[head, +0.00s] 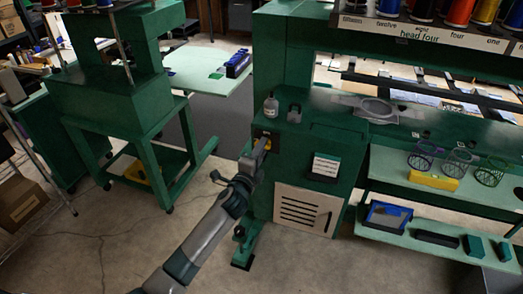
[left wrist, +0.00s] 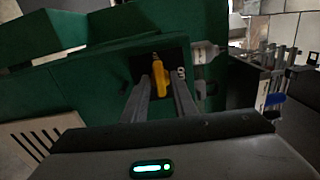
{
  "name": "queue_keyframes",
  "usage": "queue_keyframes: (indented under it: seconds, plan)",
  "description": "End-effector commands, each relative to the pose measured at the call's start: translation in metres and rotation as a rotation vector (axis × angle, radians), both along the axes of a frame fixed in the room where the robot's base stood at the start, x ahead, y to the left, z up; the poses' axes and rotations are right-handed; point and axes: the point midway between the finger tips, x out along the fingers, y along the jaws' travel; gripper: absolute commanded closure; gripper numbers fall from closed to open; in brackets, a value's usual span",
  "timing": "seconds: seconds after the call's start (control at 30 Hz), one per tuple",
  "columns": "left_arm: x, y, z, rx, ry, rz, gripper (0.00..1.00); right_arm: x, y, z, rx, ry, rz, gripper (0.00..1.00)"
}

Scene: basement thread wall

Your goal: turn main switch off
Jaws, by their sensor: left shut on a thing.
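The main switch has a yellow handle (head: 268,145) on a dark recessed plate on the side of the green machine. In the left wrist view the yellow handle (left wrist: 158,77) stands between my two finger ends, in front of the dark plate (left wrist: 181,56). My left gripper (head: 260,150) reaches up to the switch from below and is shut on the handle; it also shows in the left wrist view (left wrist: 160,88). The fingers hide part of the handle, and I cannot tell its exact angle. My right gripper is not in view.
A small bottle (head: 271,106) stands on the machine ledge above the switch. A white slotted vent panel (head: 303,208) is below. Shelves at right hold wire cups (head: 457,162) and a yellow box (head: 433,181). A green stand (head: 115,95) is at left, with open floor between.

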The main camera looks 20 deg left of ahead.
Motion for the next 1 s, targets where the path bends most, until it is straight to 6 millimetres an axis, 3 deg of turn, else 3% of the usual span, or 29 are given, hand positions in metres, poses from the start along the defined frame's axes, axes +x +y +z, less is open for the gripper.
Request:
queue_keyframes:
  seconds: [0.63, 0.67, 1.0]
  plan:
    - [0.0000, 0.0005, -0.0005, -0.068, 0.003, 0.001, 0.97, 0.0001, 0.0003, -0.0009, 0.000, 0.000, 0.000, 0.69]
    - [0.0000, 0.0005, -0.0004, -0.068, 0.003, 0.001, 0.70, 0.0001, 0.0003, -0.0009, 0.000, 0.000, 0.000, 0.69]
    - [-0.0007, 0.0004, -0.0006, -0.067, 0.002, 0.000, 0.70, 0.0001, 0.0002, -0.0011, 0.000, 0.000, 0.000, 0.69]
